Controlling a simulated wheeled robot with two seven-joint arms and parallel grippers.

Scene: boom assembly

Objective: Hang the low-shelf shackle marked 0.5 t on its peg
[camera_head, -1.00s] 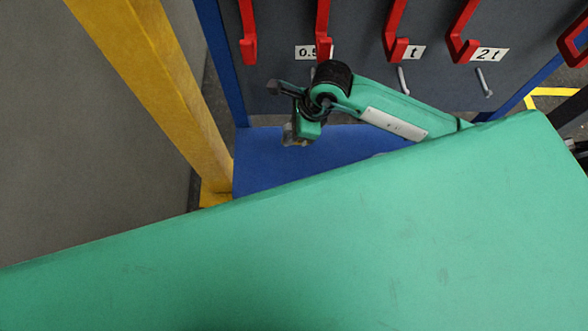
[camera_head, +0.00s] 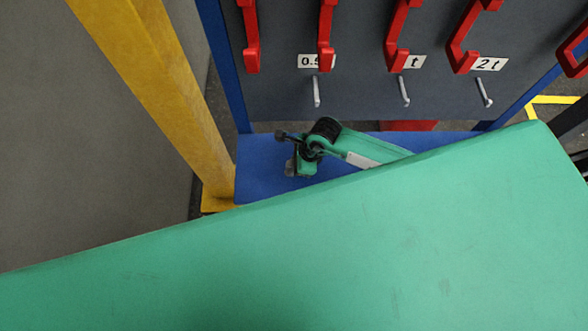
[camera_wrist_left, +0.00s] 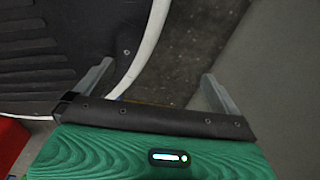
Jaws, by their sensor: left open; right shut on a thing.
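The board carries a label reading "0.5" (camera_head: 309,61), its right end hidden behind a red hook. A bare silver peg (camera_head: 316,92) sticks out below it. My right gripper (camera_head: 287,152) is below and left of this peg, over the blue shelf. It is shut on a small greyish thing (camera_head: 291,169), probably the shackle; its shape and marking are too small to read. My left gripper (camera_wrist_left: 158,70) shows only in the left wrist view, open with nothing between its fingers.
More silver pegs stand under the "t" label (camera_head: 413,62) and "2t" label (camera_head: 489,64). Red hooks (camera_head: 326,40) hang above. The blue shelf (camera_head: 262,165) lies below the board, with a red thing (camera_head: 409,126) behind it. A yellow post (camera_head: 160,90) stands at left.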

